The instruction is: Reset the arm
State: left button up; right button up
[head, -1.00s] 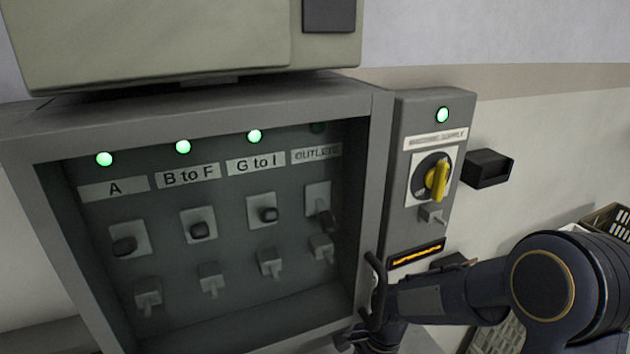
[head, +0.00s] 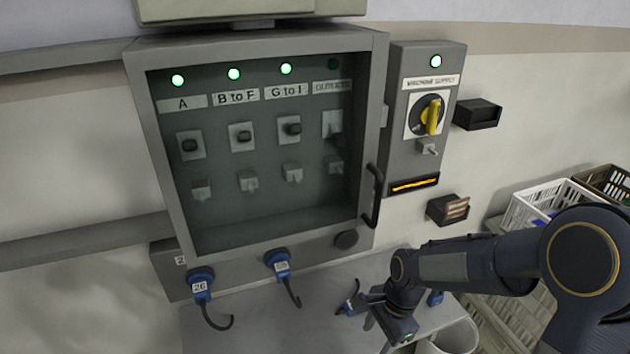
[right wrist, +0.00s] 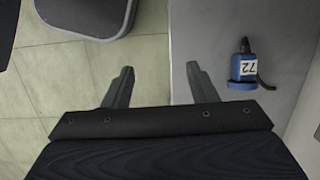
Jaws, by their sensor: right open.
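My right arm comes in from the right in the head view. Its gripper (head: 388,322) hangs low over the grey bench (head: 330,290), below the cabinet door handle. In the right wrist view the two fingers of this gripper (right wrist: 156,88) are spread apart with nothing between them. A blue plug tagged 72 (right wrist: 243,70) lies on the bench to the right of the fingers, apart from them. My left gripper is in neither view.
A glass-fronted cabinet (head: 382,100) with switches and green lamps hangs on the wall. Beside it is the machine supply box (head: 398,140) with a yellow rotary switch (head: 432,115). Blue plugs 26 (head: 200,285) and another (head: 278,262) sit beneath. Crates (head: 540,200) stand at right.

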jog(key=s+d+r+n+t+y, duration=0.1)
jog(key=s+d+r+n+t, duration=0.15)
jog(key=r, duration=0.35)
jog(key=s+d+r+n+t+y, duration=0.1)
jog(key=s+d+r+n, duration=0.2)
jog(key=s+r, duration=0.15)
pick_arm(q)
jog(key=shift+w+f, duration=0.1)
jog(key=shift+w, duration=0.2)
pick_arm(e)
jog(key=s+d+r+n+t, duration=0.2)
jog(key=s+r+n, duration=0.2)
jog(key=s, duration=0.5)
jog(key=shift+s+n+t+h, duration=0.15)
jog(key=shift+n+t+h, duration=0.2)
jog(key=shift+n, duration=0.9)
